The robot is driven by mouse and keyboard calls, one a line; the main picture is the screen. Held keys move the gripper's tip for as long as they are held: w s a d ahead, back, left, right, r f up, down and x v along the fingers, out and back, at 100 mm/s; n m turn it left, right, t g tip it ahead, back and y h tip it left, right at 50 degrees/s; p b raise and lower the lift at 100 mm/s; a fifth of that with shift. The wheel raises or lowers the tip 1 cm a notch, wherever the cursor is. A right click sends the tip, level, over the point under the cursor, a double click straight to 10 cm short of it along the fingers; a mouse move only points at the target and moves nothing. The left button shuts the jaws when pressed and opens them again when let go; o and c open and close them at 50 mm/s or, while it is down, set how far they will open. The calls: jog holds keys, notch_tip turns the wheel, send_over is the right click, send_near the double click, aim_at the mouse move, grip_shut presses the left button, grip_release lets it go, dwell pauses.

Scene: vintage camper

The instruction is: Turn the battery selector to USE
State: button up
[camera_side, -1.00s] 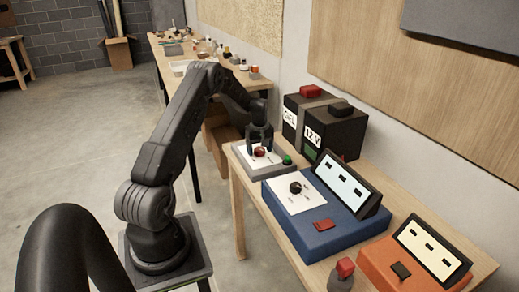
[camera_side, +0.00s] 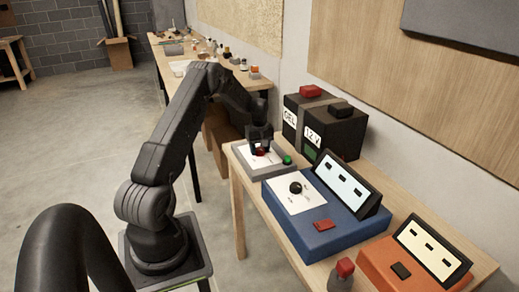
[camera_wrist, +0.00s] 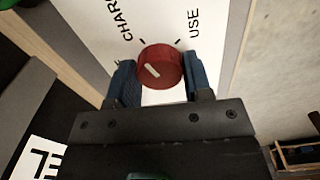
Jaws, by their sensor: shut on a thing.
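The battery selector is a red round knob (camera_wrist: 160,62) with a white pointer mark, on a white plate (camera_wrist: 215,62). The plate is lettered CHARGE at the left and USE at the right, with a dark tick near each. The pointer mark lies on the knob's left part, slanting, on the CHARGE side and away from USE. My gripper (camera_wrist: 160,82) is shut on the knob, one blue-grey finger on each side. In the side view my gripper (camera_side: 260,148) points down over the plate on its grey box (camera_side: 283,171); the knob is partly hidden there.
A green button (camera_side: 287,160) sits beside the plate. A black battery (camera_side: 340,128) labelled GEL and 12 V stands behind. A blue charger box (camera_side: 318,228) with its own black knob and an orange box (camera_side: 385,268) stand towards the front right.

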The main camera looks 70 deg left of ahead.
aim_at(260, 149)
jog(key=m, duration=1.3)
jog(key=shift+m, duration=0.3)
dwell(0.6)
jog(key=o, duration=0.9)
jog(key=shift+o, duration=0.2)
notch_tip(260, 149, up, 14)
